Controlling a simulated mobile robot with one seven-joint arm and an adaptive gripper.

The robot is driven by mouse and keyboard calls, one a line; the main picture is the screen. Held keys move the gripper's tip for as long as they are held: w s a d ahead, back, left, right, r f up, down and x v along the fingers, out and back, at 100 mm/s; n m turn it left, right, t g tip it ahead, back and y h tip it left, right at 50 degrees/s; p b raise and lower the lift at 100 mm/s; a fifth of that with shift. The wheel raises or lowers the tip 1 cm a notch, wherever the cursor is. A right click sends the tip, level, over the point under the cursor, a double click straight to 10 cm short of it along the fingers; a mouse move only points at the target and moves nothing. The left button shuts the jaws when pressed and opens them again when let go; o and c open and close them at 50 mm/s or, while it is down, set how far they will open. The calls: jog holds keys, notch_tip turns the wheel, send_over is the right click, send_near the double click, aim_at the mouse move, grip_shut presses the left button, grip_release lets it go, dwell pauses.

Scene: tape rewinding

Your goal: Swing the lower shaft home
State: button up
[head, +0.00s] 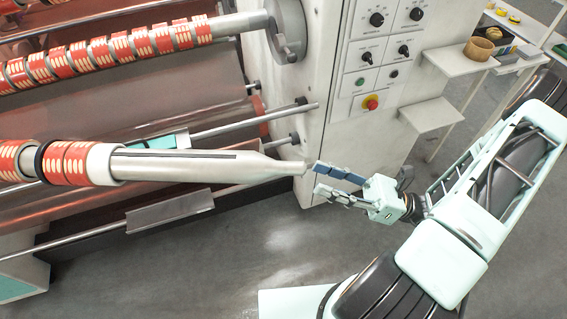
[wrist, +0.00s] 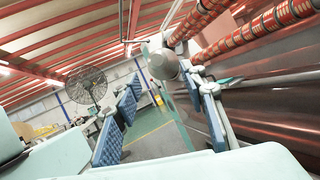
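The lower shaft (head: 200,164) is a silver bar with a tapered end, carrying red-striped cores and a white collar at the left. It stands out from the machine, its tip pointing right. My gripper (head: 316,177) is just right of that tip with its two blue-padded fingers apart and nothing between them. In the picture a small gap shows between tip and fingertips; the depth is unclear. In the wrist view my gripper (wrist: 164,82) shows wide open. A round grey end (wrist: 163,62) shows between the fingers; I cannot tell for sure which shaft it belongs to.
The upper shaft (head: 110,50) with red-striped cores runs to a round grey hub (head: 287,30) on the machine's cabinet. The white cabinet (head: 350,120) with its control panel stands behind my gripper. Shelves (head: 432,115) stand at the right. Bare grey floor (head: 230,260) lies in front.

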aim_at(276, 164)
jog(key=p+x, duration=0.2)
jog(key=x, duration=0.7)
jog(key=shift+a, duration=0.2)
jog(key=shift+c, duration=0.2)
grip_shut()
